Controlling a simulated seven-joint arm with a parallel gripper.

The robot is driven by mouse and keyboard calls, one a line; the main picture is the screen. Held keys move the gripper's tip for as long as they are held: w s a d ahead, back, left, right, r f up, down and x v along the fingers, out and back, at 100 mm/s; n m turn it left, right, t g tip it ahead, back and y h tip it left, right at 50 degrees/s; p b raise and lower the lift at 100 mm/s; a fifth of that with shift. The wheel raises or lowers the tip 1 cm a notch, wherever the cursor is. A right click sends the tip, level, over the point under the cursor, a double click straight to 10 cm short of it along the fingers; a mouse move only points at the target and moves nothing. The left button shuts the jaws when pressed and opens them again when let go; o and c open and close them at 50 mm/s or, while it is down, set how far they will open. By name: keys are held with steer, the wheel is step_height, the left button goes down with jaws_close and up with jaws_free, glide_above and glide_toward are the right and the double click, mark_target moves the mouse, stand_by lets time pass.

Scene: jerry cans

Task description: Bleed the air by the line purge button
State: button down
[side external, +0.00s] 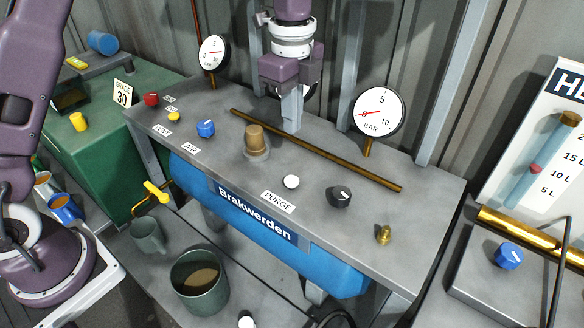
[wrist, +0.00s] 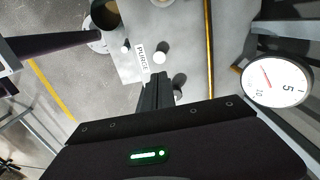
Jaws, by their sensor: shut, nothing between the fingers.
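The white purge button (side external: 291,181) stands on the grey bench top beside its PURGE label (side external: 278,201). In the wrist view the white button (wrist: 160,58) and the label (wrist: 142,58) show just beyond the fingertips. My gripper (side external: 291,127) points down, shut and empty. In the side view its tips appear behind the button, near the brass rod, and apart from the button. The fingers (wrist: 158,77) show dark in the wrist view. Their exact height above the bench is hard to tell.
The brass rod (side external: 315,150) runs along the bench. A black knob (side external: 340,196) is right of the button, a brown cap (side external: 256,140) left, and a blue AIR knob (side external: 206,129) farther left.

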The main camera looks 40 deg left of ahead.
mark_target(290, 180)
step_height(290, 180, down, 13)
steer(key=shift+r, duration=0.1)
stand_by(0.3)
steer(key=shift+s+f, duration=0.15)
steer(key=shift+f, duration=1)
steer(key=shift+a+f, duration=0.1)
steer(key=shift+a, duration=0.1)
stand_by(2.7)
step_height(290, 180, up, 15)
steer(key=shift+w+d, duration=0.2)
stand_by(0.4)
